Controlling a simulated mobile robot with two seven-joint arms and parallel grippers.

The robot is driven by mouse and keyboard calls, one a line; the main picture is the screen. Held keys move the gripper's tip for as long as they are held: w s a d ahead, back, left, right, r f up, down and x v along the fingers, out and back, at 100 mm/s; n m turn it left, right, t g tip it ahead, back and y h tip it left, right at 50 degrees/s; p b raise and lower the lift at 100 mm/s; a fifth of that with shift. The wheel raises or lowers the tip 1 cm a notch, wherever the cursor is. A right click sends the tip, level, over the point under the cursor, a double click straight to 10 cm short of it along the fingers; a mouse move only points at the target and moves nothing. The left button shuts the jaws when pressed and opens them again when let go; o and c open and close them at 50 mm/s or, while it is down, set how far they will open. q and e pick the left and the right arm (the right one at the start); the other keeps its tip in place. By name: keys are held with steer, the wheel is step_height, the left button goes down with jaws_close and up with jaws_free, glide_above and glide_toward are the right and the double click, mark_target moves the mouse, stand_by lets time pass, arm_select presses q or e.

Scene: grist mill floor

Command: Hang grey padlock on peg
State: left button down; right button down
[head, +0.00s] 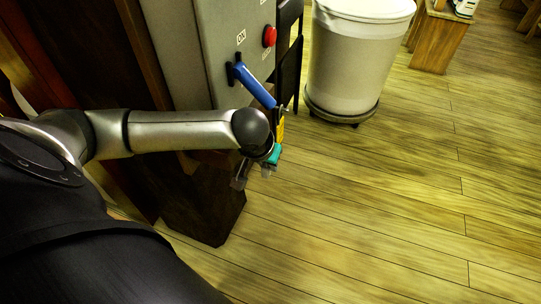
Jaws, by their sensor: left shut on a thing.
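My left gripper (255,172) hangs below the end of my left arm, close to the front of the grey control cabinet (213,50). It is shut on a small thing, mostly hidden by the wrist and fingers. I take it for the grey padlock but cannot make out its shape. Small yellow and teal pieces (279,130) show just beside the wrist, below the end of the blue lever (255,86). I cannot tell whether they touch the gripper. No peg can be made out. My right gripper is not in view.
The cabinet has a red button (269,37) and a black frame at its right side. A large white bin (357,60) stands on a dark wheeled base. A wooden block (440,42) stands at the back right. The plank floor (400,190) is clear at the right.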

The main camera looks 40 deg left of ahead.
arm_select(q)
steer(key=shift+s+a+p, duration=0.15)
steer(key=shift+a+p, duration=0.15)
steer(key=shift+a, duration=0.35)
steer(key=shift+s+a+p, duration=0.15)
steer(key=shift+a+p, duration=0.15)
steer(key=shift+a, duration=0.3)
steer(key=shift+a+f, duration=0.15)
steer(key=shift+f, duration=0.55)
stand_by(0.8)
steer(key=c, duration=0.7)
jaws_free()
steer(key=shift+s+a, duration=0.1)
steer(key=shift+o, duration=0.2)
steer(key=p+v, duration=0.8)
steer(key=v, duration=0.7)
steer(key=shift+r, duration=0.2)
